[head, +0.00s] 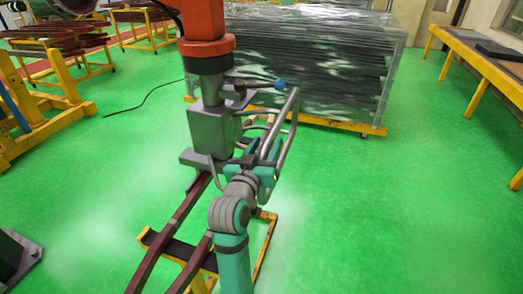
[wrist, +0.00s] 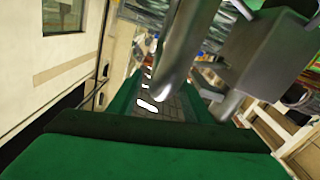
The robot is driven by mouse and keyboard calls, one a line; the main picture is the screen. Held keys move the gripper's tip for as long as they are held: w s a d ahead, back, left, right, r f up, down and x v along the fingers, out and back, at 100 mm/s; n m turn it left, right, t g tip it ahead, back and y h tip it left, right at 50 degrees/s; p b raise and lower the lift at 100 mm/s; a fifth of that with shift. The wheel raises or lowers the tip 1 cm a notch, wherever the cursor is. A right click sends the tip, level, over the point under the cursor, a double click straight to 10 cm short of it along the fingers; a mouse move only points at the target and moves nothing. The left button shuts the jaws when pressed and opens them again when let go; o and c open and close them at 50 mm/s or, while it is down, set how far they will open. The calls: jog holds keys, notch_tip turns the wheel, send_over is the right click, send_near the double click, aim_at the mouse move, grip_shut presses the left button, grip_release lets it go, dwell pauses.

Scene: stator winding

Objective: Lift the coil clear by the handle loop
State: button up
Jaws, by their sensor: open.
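The coil (head: 165,246) is a pair of long dark red bars running from under the grey clamp box (head: 214,130) toward the lower left of the head view. The box hangs below an orange hoist column. The handle loop (head: 291,127) is a bent grey tube on the right side of the box. It also shows in the wrist view (wrist: 185,50), close in front of the camera. My gripper (head: 267,161) is open at the lower part of the loop. Whether the tube lies between the fingers or touches them cannot be told, as my wrist hides part of it.
A yellow stand (head: 262,236) with black pads is under the coil. A wrapped stack (head: 310,65) stands behind, and a yellow-edged bench (head: 480,62) is at the right. Yellow racks (head: 45,118) stand at the left. The green floor on the right is clear.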

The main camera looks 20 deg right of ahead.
jog(key=shift+d, duration=0.2)
jog(key=shift+a, duration=0.1)
grip_shut()
jog(key=shift+w+a, duration=0.15)
jog(key=shift+a, duration=0.1)
dwell(0.8)
jog(key=c, duration=0.8)
grip_release()
jog(key=shift+d, duration=0.1)
grip_shut()
jog(key=shift+d, duration=0.15)
